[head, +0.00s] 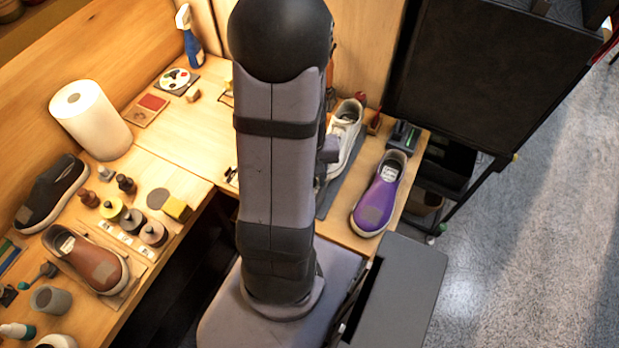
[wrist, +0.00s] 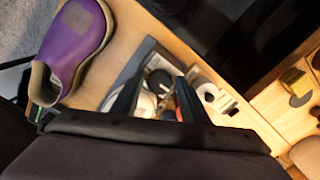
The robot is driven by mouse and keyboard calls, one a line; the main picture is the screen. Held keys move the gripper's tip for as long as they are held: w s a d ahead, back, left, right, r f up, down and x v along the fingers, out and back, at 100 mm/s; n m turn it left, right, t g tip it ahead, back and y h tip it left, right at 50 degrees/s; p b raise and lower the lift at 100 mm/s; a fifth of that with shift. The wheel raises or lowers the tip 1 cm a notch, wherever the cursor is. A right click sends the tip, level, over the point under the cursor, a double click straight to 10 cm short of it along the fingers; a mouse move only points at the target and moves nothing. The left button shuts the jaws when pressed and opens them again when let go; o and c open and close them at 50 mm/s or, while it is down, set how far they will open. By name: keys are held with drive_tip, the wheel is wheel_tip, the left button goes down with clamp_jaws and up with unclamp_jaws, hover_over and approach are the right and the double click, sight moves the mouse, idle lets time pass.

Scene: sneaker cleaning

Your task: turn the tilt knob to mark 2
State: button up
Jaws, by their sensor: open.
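I cannot pick out the tilt knob or its marks with certainty in either view. In the wrist view my gripper (wrist: 160,84) is open, with its two dark fingers apart. Beyond and between the fingers is a dark round part (wrist: 160,80) in a dark-edged holder, with pale and red pieces near it. I cannot tell whether this round part is the knob, and I see no mark on it. In the head view my upright arm hides the gripper and part of the bench behind it.
A purple shoe (head: 379,195) stands at the bench's right end and also shows in the wrist view (wrist: 75,38). A white shoe (head: 345,136) is beside it. Bottles, a paper roll (head: 91,120) and a brown shoe (head: 86,258) crowd the left bench. A dark cart stands right.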

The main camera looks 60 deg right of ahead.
drive_tip(key=c, duration=0.8)
drive_tip(key=m+p, duration=0.1)
drive_tip(key=m, duration=0.3)
drive_tip(key=shift+m, duration=0.9)
drive_tip(key=shift+m+p, duration=0.4)
drive_tip(key=shift+m, duration=0.7)
